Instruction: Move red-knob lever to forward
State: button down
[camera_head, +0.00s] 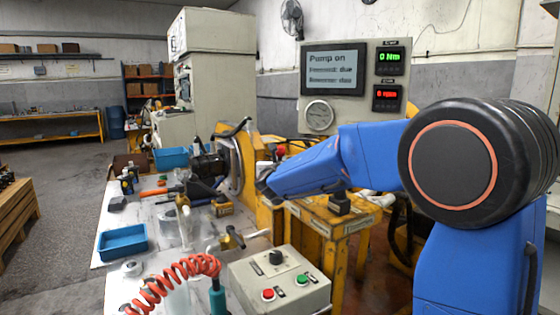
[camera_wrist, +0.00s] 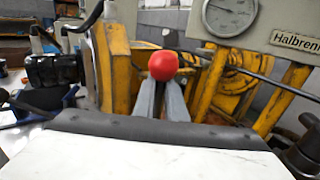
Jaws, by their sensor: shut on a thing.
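The red knob (camera_wrist: 163,65) of the lever shows at the centre of the wrist view, between the tips of my gripper (camera_wrist: 162,92). The two grey fingers are close together and shut on the knob. In the head view the red knob (camera_head: 281,151) is a small spot just beyond my gripper (camera_head: 264,172), beside the yellow machine frame. The lever's rod below the knob is hidden by the fingers, so its tilt cannot be told. The display panel (camera_head: 333,70) reads "Pump on", with two further lines too blurred to read surely.
A control box (camera_head: 279,282) with a black switch and red and green buttons stands in front. A coiled red hose (camera_head: 172,279), blue trays (camera_head: 122,242) and several tools lie on the bench. The yellow frame (camera_wrist: 113,65) and a gauge (camera_wrist: 229,14) are close around my gripper.

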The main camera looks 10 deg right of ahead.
jog(key=w+d+m+g+y, duration=0.1)
jog(key=d+m+g, duration=0.1)
jog(key=d, duration=0.4)
jog(key=shift+w+f+m+g+y, duration=0.3)
jog(key=shift+w+f+m, duration=0.1)
jog(key=shift+m, duration=0.5)
jog(key=c, duration=1.8)
grip_release()
jog(key=shift+f, duration=0.1)
jog(key=v, duration=1.7)
jog(key=shift+s, duration=0.15)
jog(key=shift+s, duration=0.1)
